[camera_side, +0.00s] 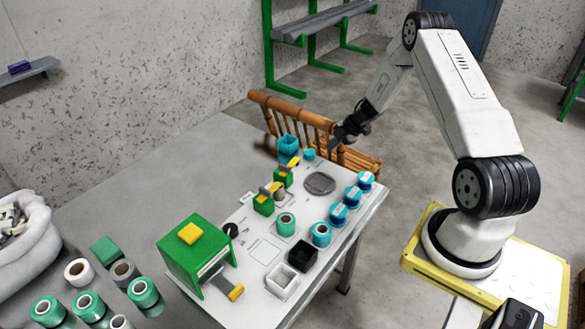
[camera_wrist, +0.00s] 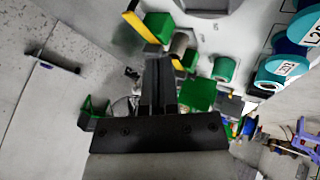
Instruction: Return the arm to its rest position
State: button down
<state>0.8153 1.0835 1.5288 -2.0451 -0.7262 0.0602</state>
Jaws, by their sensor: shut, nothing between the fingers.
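In the wrist view my gripper (camera_wrist: 158,62) shows as two dark fingers side by side, close together. Blue cable spools (camera_side: 338,214) stand in a row along the table's right side, apart from the gripper. Labelled blue spools (camera_wrist: 285,66) also show at the right of the wrist view.
A wooden chair (camera_side: 362,160) stands behind the table, close to the gripper. A green machine box (camera_side: 196,252), a black bin (camera_side: 303,255), a white bin (camera_side: 282,281) and a teal container (camera_side: 288,144) stand on the table. Green spools (camera_side: 88,305) stand at front left.

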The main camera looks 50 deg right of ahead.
jog(key=w+a+r+m+t+h, duration=0.1)
jog(key=w+a+r+m+h, duration=0.2)
jog(key=a+r, duration=0.35)
jog(key=w+a+r+m+t+h, duration=0.1)
jog(key=w+a+r+m+h, duration=0.1)
jog(key=a+r+m, duration=0.5)
jog(key=s+a+r+m+g, duration=0.2)
jog(key=s+a, duration=0.6)
jog(key=s, duration=0.1)
jog(key=s+a+r+m+g+y, duration=0.1)
jog(key=s+a+m+g, duration=0.2)
jog(key=s+a, duration=0.5)
jog(key=s, duration=0.2)
jog(key=shift+s+a+r+g, duration=0.3)
jog(key=shift+r, duration=0.1)
jog(key=shift+w, duration=0.1)
